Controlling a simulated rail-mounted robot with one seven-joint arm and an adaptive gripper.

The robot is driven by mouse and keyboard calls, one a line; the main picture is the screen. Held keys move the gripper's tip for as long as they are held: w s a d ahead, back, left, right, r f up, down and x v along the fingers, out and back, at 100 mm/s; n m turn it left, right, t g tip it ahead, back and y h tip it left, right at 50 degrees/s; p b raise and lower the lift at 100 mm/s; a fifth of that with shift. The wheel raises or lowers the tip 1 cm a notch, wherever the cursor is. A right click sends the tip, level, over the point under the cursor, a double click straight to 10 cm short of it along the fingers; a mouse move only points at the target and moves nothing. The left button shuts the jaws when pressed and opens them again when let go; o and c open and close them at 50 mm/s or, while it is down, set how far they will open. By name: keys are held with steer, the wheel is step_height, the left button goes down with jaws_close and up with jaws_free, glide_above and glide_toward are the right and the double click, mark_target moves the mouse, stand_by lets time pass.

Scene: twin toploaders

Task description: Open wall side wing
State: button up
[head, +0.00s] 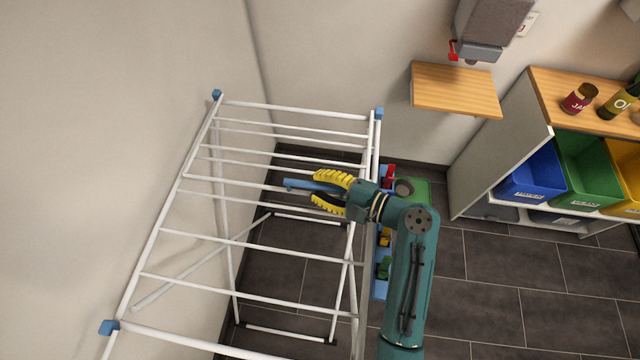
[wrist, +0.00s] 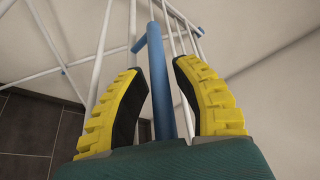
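A white drying rack (head: 192,158) with blue corner caps stands along the left wall, its thin bars running across. I cannot tell its wall side wing apart from the rest of the frame. My gripper (head: 316,190) is over the rack's right half, pointing left. Its yellow, black-lined fingers stand on either side of a blue rod (head: 298,184). In the wrist view, the blue rod (wrist: 157,78) runs out from the palm between the fingers and ends in a crosspiece near white rack bars (wrist: 104,50). Whether the fingers press on the rod is unclear.
A wooden wall shelf (head: 455,90) is at the back, below a grey dispenser (head: 490,25). A cabinet on the right holds blue, green and yellow bins (head: 583,168), with a jar (head: 579,98) on top. Small coloured items lie beside the rack. Dark floor tiles are clear at the lower right.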

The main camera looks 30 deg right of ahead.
steer(key=shift+c, duration=0.4)
jaws_close()
